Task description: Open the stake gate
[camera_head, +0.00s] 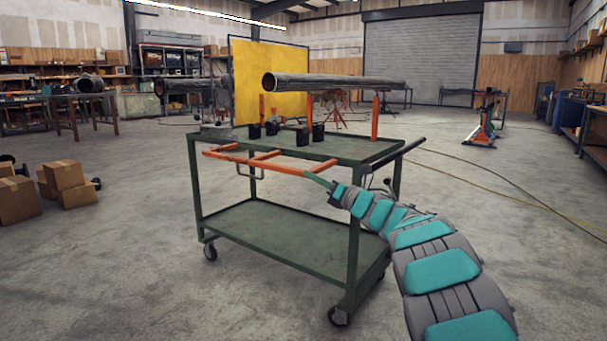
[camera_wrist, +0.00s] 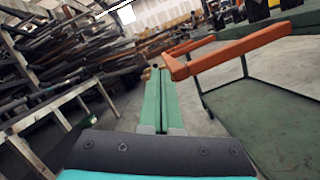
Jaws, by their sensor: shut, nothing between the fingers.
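The stake gate is an orange barred frame (camera_head: 262,157) at the near long side of the green cart (camera_head: 290,225). It lies about level with the cart's top and reaches out past its edge. My gripper (camera_head: 308,175) is at the frame's near rail, with its green fingers pointing left. In the wrist view, the shut fingers (camera_wrist: 156,70) are empty and end close to the frame's orange corner (camera_wrist: 176,68). I cannot tell whether they touch it.
A long dark pipe (camera_head: 335,82) lies on orange posts (camera_head: 375,118) above the cart top. Several black cups (camera_head: 318,131) stand below it. A dark handle (camera_head: 409,147) sticks out at the cart's right end. Cardboard boxes (camera_head: 68,182) lie at left; the floor in front is clear.

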